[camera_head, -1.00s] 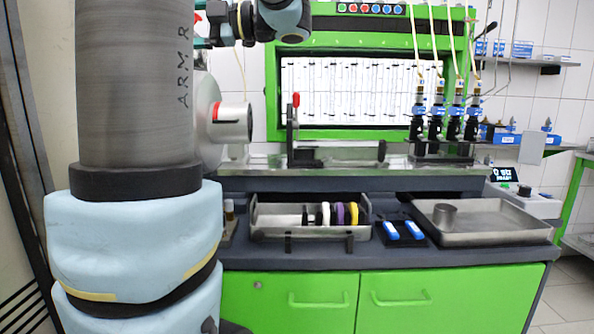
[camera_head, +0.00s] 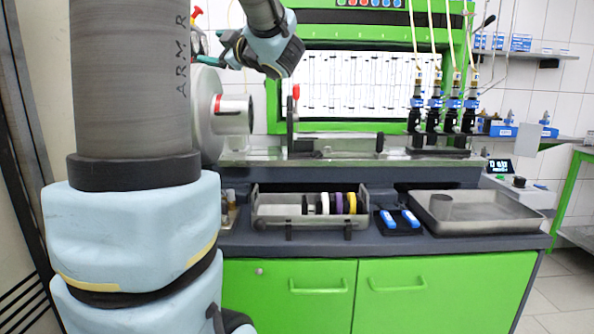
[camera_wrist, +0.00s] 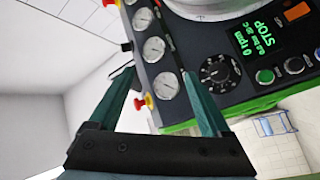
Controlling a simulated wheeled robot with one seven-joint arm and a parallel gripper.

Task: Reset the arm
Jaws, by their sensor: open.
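My gripper (camera_head: 217,48) is raised at the upper left of the head view, in front of the green testbench (camera_head: 350,128) and above its worktop. Its teal fingers point to the left there, partly hidden behind my arm column. In the wrist view my gripper (camera_wrist: 158,85) shows two teal fingers spread wide apart with nothing between them. Behind the fingers is a dark control panel (camera_wrist: 215,75) with round gauges, a dial and a green-lit display reading STOP.
On the bench stand a metal rack (camera_head: 280,212) with several rings, a black holder (camera_head: 400,228) with blue-handled items, and a metal tray (camera_head: 480,225). Several hoses hang to black fittings (camera_head: 433,120) at the right. A red knob (camera_wrist: 140,103) is close to the fingers.

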